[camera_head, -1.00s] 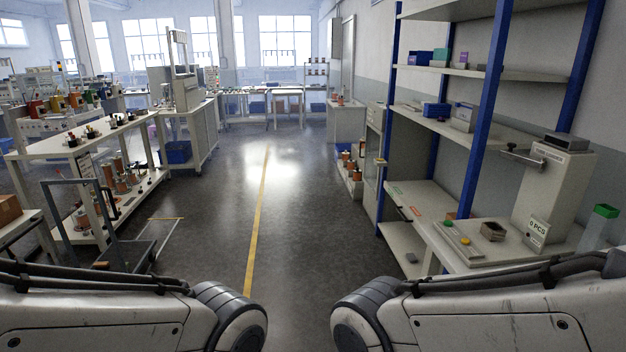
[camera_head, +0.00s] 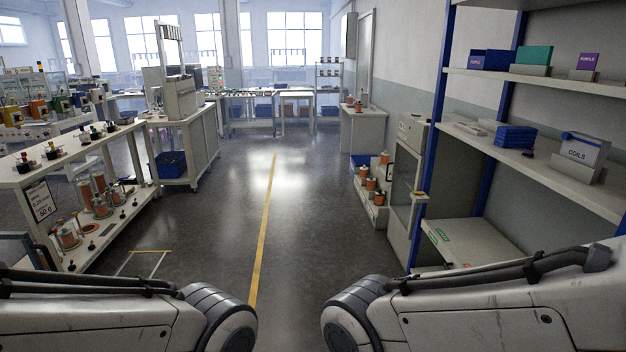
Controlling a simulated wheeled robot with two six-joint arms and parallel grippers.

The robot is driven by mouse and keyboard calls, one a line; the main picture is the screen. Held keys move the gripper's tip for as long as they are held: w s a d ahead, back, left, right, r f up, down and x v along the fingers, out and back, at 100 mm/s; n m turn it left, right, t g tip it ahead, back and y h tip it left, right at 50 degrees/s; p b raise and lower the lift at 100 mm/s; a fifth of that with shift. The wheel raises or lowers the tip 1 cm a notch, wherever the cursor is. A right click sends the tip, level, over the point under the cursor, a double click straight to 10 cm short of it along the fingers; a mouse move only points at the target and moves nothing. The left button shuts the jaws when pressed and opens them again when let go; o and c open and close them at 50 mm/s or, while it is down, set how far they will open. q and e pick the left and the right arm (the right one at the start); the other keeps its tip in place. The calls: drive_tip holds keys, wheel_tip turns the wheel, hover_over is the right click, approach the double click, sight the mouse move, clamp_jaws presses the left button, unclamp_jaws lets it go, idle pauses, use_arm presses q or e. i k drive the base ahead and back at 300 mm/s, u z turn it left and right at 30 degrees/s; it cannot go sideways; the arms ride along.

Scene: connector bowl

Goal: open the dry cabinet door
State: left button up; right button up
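A tall light grey cabinet (camera_head: 398,222) with a glass-fronted door (camera_head: 402,187) stands on the right, just beyond the blue-posted shelf; it looks like the dry cabinet. The door looks closed, though it is seen at a steep angle and partly hidden by the shelf. A small tan part, perhaps a handle, sticks out at its near edge. Neither gripper is in view. Only the upper links of my two arms show at the bottom left and bottom right, well short of the cabinet.
The shelf (camera_head: 540,80) with blue posts holds bins and boxes on the right. Copper spools on a low rack (camera_head: 372,208) stand beyond the cabinet. A white workbench (camera_head: 75,160) lines the left. The floor aisle with a yellow line (camera_head: 264,225) is clear ahead.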

sight(408, 233)
drive_tip(key=z, duration=0.05)
drive_tip(key=i, duration=1.9)
drive_tip(key=z, duration=0.2)
drive_tip(key=i, duration=1.95)
drive_tip(key=z, duration=0.3)
drive_tip(key=i, duration=1.4)
drive_tip(key=z, duration=0.15)
